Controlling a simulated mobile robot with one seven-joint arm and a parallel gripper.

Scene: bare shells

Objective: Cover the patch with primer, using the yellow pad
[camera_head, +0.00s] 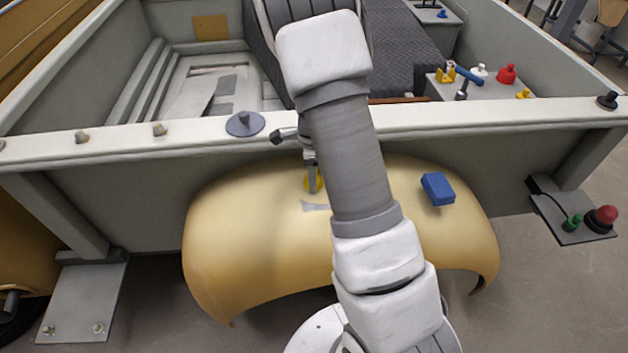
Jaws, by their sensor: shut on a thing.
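A yellow curved shell (235,240) stands below the pale wall, arching over the floor. A grey patch (313,206) shows on its upper face, partly hidden by my arm. My gripper (312,178) is shut on the yellow pad (318,183), just behind the grey patch. Only a small part of the pad shows around the fingers. I cannot tell whether the pad touches the shell. A blue block (437,189) lies on the shell to the right of my arm.
A pale rail (450,117) runs across behind the shell, bearing a grey disc with a knob (244,123). Small red, white and yellow items and a blue-handled tool (465,74) sit on a box inside. A bracket with red and green knobs (575,225) stands at right.

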